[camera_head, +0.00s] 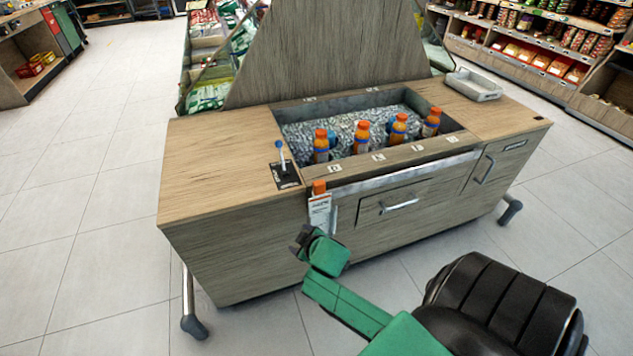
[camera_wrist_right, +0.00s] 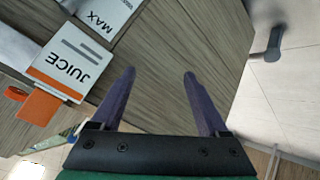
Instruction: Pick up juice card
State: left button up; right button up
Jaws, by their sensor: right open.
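The juice card (camera_head: 319,209) is white with an orange part at its top and hangs at the front of the wooden juice counter (camera_head: 222,152). In the right wrist view the card (camera_wrist_right: 75,57) reads "JUICE" upside down, with an orange band and an orange tab beside it. My right gripper (camera_head: 300,240) is just below the card in the head view. In the right wrist view its two purple fingers are spread apart (camera_wrist_right: 159,73) with nothing between them. The card lies to the left of both fingers, apart from the grip space. My left gripper is not in view.
Several orange-capped bottles (camera_head: 361,135) stand in the counter's ice well. A lever (camera_head: 281,156) and a grey tray (camera_head: 473,84) are on top. A drawer handle (camera_head: 399,204) juts out right of the card. The tiled floor (camera_head: 92,225) at left is clear.

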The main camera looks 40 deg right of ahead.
jog(key=w+a+r+n+t+y, duration=0.1)
jog(key=w+r+n+t, duration=0.15)
jog(key=w+r, duration=0.4)
jog(key=w+a+r+n+t+y, duration=0.1)
jog(key=w+r+n+t, duration=0.2)
jog(key=r, duration=0.7)
jog(key=w+a+r+n+t+y, duration=0.25)
jog(key=a+r+n+y, duration=0.3)
jog(key=r, duration=0.35)
jog(key=s+a+r+n+g+y+b, duration=0.1)
jog(key=s+a+r+n+y, duration=0.1)
jog(key=a+r+n+y, duration=0.45)
jog(key=n+g+h+b, duration=0.2)
jog(key=n+g+h, duration=0.8)
jog(key=g+h, duration=0.3)
send_near(320, 184)
jog(key=shift+t+h, duration=0.3)
jog(key=shift+t, duration=0.1)
jog(key=x, duration=0.7)
jog(key=p+x, duration=0.1)
jog(key=x, duration=0.3)
jog(key=shift+s+a+f, duration=0.15)
jog(key=shift+s+a, duration=0.05)
jog(key=shift+s, duration=0.05)
grip_shut()
